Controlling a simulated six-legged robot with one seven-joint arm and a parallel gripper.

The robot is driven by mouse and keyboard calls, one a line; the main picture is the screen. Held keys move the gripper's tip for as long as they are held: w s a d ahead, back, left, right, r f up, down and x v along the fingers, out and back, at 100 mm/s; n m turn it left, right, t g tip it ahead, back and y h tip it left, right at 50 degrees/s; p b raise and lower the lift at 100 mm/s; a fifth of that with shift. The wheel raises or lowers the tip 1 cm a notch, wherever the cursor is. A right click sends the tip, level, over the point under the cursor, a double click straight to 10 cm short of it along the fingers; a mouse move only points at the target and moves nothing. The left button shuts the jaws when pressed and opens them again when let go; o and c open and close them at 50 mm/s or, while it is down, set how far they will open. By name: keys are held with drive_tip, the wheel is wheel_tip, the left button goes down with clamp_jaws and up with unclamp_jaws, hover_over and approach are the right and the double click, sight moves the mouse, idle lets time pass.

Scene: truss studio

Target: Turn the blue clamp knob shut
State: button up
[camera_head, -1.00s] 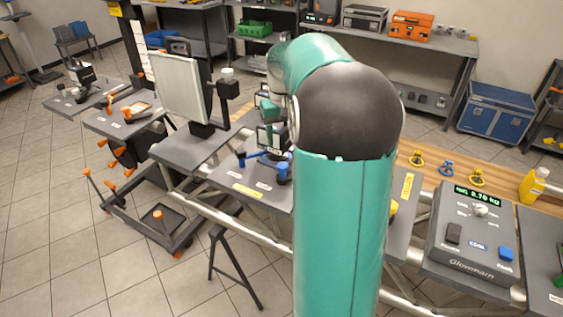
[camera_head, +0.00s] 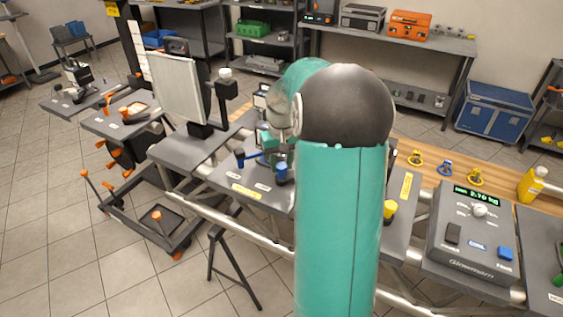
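A blue knob (camera_head: 282,172) stands on the grey table plate with the yellow label, just left of my teal arm. A blue lever with an upright blue handle (camera_head: 240,159) lies to its left on the same plate. I cannot tell for sure which of these blue parts is the clamp knob. My gripper (camera_head: 277,146) is close above and behind the blue knob, mostly hidden by my own arm. Its fingertips cannot be made out, and neither can any contact with the blue parts.
A white panel (camera_head: 178,88) and a dark post (camera_head: 226,98) stand left of the plate. A yellow knob (camera_head: 389,210) and a scale (camera_head: 474,235) are on the right. A yellow bottle (camera_head: 531,184) stands at the far right.

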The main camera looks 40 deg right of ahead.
clamp_jaws()
drive_tip(key=shift+n, duration=0.4)
drive_tip(key=n, duration=0.2)
drive_tip(key=shift+n, duration=2.1)
drive_tip(key=o, duration=0.6)
unclamp_jaws()
drive_tip(key=shift+r, duration=0.15)
